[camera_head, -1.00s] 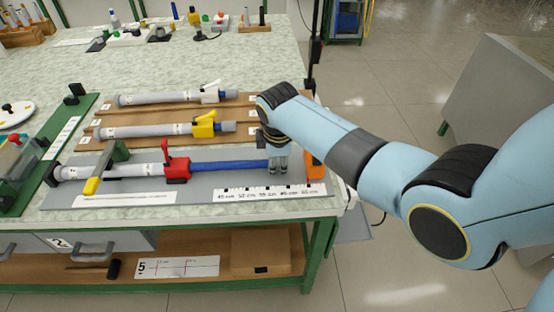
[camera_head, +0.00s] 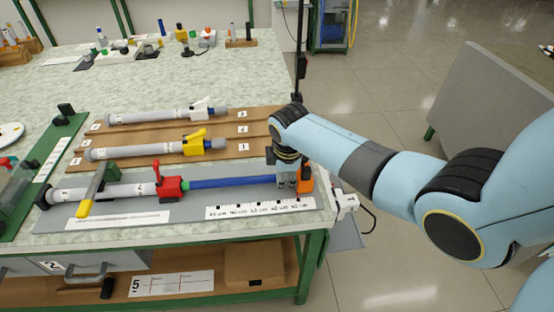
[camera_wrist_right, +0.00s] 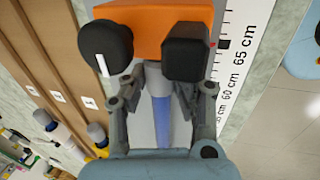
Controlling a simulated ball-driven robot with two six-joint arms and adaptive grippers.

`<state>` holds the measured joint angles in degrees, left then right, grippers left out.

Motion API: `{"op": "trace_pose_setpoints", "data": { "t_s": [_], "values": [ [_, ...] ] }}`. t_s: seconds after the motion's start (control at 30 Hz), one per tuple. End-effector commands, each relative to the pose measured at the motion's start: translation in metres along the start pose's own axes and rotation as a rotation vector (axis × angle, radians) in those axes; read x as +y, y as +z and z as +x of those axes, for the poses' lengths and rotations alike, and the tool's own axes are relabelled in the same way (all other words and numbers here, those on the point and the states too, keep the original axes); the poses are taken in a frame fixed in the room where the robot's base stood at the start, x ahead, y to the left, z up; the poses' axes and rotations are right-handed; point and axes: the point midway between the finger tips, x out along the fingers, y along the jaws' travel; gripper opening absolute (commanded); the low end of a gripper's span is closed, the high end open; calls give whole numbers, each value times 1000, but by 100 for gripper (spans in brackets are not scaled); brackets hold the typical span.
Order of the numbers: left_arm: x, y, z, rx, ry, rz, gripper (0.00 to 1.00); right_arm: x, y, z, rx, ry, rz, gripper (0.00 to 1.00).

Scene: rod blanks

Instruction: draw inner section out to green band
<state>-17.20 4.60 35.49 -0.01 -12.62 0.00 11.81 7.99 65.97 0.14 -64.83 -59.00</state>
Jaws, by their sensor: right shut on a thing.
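The grey outer tube (camera_head: 120,191) lies along the grey board, with a red lever collar (camera_head: 170,184) at its right end. The blue inner section (camera_head: 232,181) sticks out of the collar to the right. A small green band (camera_head: 187,184) shows right at the collar's edge. My right gripper (camera_head: 286,182) is shut on the far right end of the inner section, close to an orange block (camera_head: 305,179). In the right wrist view the blue section (camera_wrist_right: 161,112) runs between the fingers, below the orange block (camera_wrist_right: 150,16). My left gripper is not in view.
A printed cm scale (camera_head: 260,208) lies along the board's front. A yellow-ended clamp arm (camera_head: 90,195) crosses the outer tube. Behind lie a rod with a yellow collar (camera_head: 193,146) and one with a white collar (camera_head: 201,107). Open floor lies right of the table.

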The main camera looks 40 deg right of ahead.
Motion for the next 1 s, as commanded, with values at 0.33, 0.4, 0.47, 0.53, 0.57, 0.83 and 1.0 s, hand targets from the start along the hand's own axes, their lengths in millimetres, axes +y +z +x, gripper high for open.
{"op": "trace_pose_setpoints", "data": {
  "t_s": [0.33, 0.4, 0.47, 0.53, 0.57, 0.83, 1.0],
  "values": [
    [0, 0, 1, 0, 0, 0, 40, 0, -1, 0, 0, 0, 0, 52],
    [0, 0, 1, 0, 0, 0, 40, 0, -1, 0, 1, 0, 0, 52],
    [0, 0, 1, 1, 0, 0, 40, 0, -1, 0, 1, 1, 0, 52],
    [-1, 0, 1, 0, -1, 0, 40, 0, -1, 0, 1, 1, 0, 52],
    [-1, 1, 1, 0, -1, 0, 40, 0, -1, -1, 1, 1, 0, 52],
    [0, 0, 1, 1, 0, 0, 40, 0, -1, -32, 2, 4, -1, 52],
    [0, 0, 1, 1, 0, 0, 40, 1, -1, -70, 3, 4, -1, 52]
  ]
}}
